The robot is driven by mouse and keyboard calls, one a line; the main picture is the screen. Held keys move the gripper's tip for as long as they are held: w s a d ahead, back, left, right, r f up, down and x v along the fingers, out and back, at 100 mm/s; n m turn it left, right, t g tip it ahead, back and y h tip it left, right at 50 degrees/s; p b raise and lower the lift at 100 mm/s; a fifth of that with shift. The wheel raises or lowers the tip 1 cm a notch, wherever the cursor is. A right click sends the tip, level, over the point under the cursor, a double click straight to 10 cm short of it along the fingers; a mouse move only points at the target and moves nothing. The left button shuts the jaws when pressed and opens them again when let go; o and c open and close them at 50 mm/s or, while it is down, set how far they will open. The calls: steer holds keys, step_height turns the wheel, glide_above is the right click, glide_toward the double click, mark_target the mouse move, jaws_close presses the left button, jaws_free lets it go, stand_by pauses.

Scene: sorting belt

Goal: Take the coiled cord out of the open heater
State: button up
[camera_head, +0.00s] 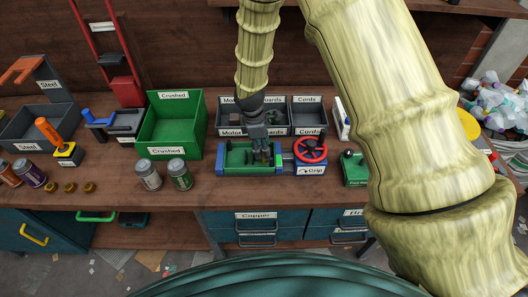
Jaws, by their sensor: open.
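My gripper (263,150) points down over a blue-sided clamp fixture (249,171) on the workbench. It is open, with its fingers low at the right part of the fixture. A green body (238,157) sits in the fixture, just left of the fingers; it may be the open heater, but it is too small to tell. A small dark and bright green detail shows right beside the fingers. I cannot make out the coiled cord; my gripper hides part of the space there.
A red handwheel (310,149) labelled Grip stands right of the fixture. Behind are grey bins, one labelled Cords (307,131). A green Crushed bin (170,153) and two jars (149,175) stand left. A small green box (354,170) is at right. The bench front is clear.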

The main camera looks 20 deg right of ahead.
steer(key=shift+s+d+f+p, duration=0.1)
steer(key=shift+d+f+p, duration=0.15)
steer(key=shift+f, duration=0.55)
steer(key=shift+d+f+p, duration=0.1)
steer(key=shift+f+p, duration=0.2)
steer(key=shift+f, duration=0.5)
steer(key=c, duration=0.7)
steer(key=shift+r, duration=0.1)
